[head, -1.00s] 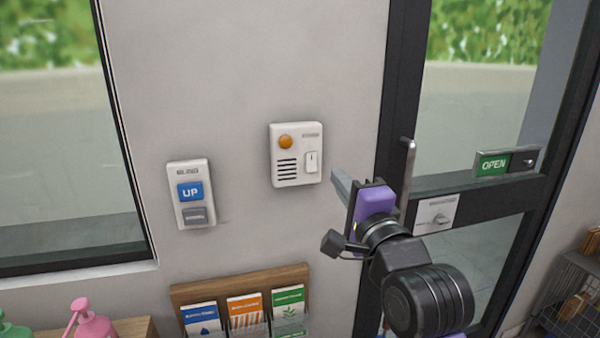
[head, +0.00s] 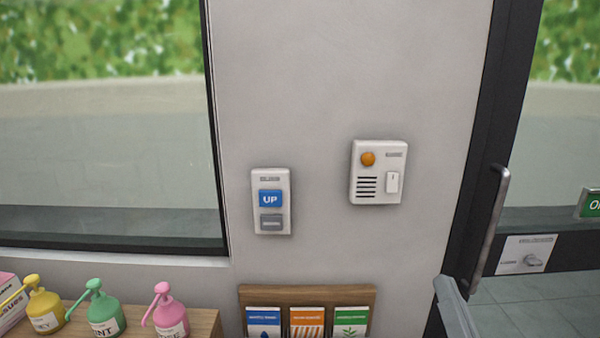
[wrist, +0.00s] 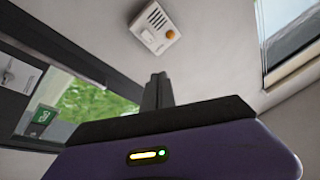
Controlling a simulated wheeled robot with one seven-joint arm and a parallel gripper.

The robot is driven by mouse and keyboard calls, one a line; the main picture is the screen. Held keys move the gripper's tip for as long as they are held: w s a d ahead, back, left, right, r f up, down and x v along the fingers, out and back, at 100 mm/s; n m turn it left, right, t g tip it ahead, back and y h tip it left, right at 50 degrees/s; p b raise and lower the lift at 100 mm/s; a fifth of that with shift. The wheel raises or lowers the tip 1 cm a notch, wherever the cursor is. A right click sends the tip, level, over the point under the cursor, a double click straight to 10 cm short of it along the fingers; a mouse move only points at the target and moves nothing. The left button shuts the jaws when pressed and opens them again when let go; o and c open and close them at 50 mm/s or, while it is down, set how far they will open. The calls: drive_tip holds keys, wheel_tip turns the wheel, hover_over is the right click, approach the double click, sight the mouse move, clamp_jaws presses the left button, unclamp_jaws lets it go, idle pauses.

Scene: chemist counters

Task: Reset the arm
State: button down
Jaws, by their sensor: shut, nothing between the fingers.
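My gripper (head: 453,303) shows only by its grey fingers at the lower right of the head view, in front of the door frame. In the wrist view its fingers (wrist: 157,92) are together with nothing between them, pointing up toward the wall. The rest of my arm is out of the head view. The fingers are apart from the wall devices in the head view.
A white intercom box (head: 378,172) with an orange button and a blue UP switch panel (head: 271,201) are on the wall. A leaflet rack (head: 307,296) is below. Pump bottles (head: 106,312) stand on a wooden shelf at lower left. A glass door (head: 530,250) is at right.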

drive_tip(key=s+f+n+g, duration=0.2)
drive_tip(key=s+f, duration=0.5)
drive_tip(key=s, duration=0.4)
drive_tip(key=s+f+n+g, duration=0.2)
drive_tip(key=s+f, duration=0.5)
drive_tip(key=s, duration=0.4)
drive_tip(key=s+f+n+g, duration=0.1)
drive_tip(key=s+f+g, duration=0.2)
drive_tip(key=s+f, duration=0.4)
drive_tip(key=s, duration=0.4)
drive_tip(key=shift+a+f+n, duration=0.15)
drive_tip(key=shift+a+n, duration=0.25)
drive_tip(key=c, duration=2.2)
unclamp_jaws()
